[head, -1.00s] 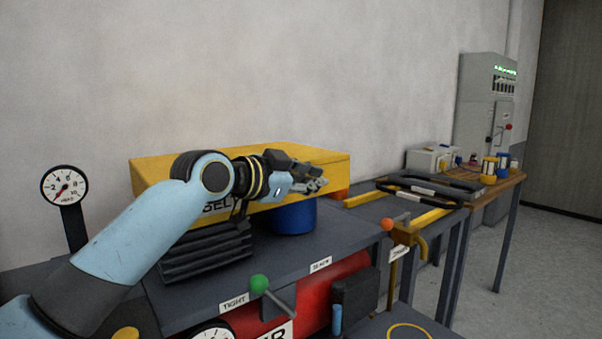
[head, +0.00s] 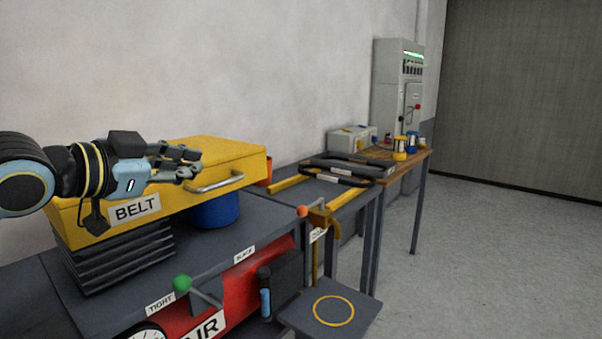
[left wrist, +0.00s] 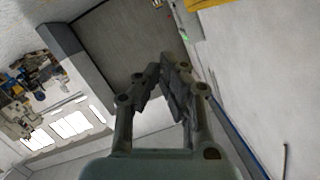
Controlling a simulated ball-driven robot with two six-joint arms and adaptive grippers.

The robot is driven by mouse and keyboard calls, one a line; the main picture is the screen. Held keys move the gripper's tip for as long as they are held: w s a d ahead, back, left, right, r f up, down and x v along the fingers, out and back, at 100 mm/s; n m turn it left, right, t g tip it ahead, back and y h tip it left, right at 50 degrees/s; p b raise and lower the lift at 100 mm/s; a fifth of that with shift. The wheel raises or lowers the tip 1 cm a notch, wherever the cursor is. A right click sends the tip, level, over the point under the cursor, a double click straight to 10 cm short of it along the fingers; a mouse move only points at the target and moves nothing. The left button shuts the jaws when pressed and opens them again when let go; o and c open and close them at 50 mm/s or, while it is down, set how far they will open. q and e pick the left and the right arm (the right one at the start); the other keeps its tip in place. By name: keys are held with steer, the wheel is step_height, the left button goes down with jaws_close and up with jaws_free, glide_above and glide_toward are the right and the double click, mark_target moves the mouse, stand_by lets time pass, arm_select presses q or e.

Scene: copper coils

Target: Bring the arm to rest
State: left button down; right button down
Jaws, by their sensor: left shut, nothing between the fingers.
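My left gripper (head: 190,162) is in the head view at the left, in front of the yellow box marked BELT (head: 225,155). Its arm comes in from the left edge. The fingers are shut and empty, pointing right. In the left wrist view the fingertips (left wrist: 165,75) come together with nothing between them. Whether the gripper touches the box cannot be told. My right gripper does not show in any view.
A lever with a green knob (head: 182,284) stands at the front of the bench, and an orange knob (head: 303,211) at its right end. Dark belts (head: 345,170) lie behind. A grey cabinet (head: 397,90) stands at the back. The floor (head: 480,250) at right is clear.

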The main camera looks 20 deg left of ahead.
arm_select(q)
steer(key=s+d+f+n+g+y, duration=0.25)
steer(key=s+f+n+g, duration=0.2)
steer(key=s+f, duration=0.95)
steer(key=s+d+f+n+g+y, duration=0.1)
steer(key=s+f+n+g, duration=0.15)
steer(key=s+f, duration=0.35)
steer(key=s+f+n+g+y, duration=0.1)
steer(key=s+f+g, duration=0.25)
steer(key=s, duration=0.45)
steer(key=s+a+f+g, duration=0.1)
steer(key=s+f, duration=0.1)
steer(key=f, duration=1.2)
steer(key=s+a+f+g, duration=0.2)
steer(key=f, duration=1.3)
steer(key=s+f, duration=1.2)
steer(key=s, duration=0.4)
steer(key=shift+a+f+g, duration=0.15)
steer(key=shift+f+g, duration=0.15)
steer(key=shift+g, duration=0.05)
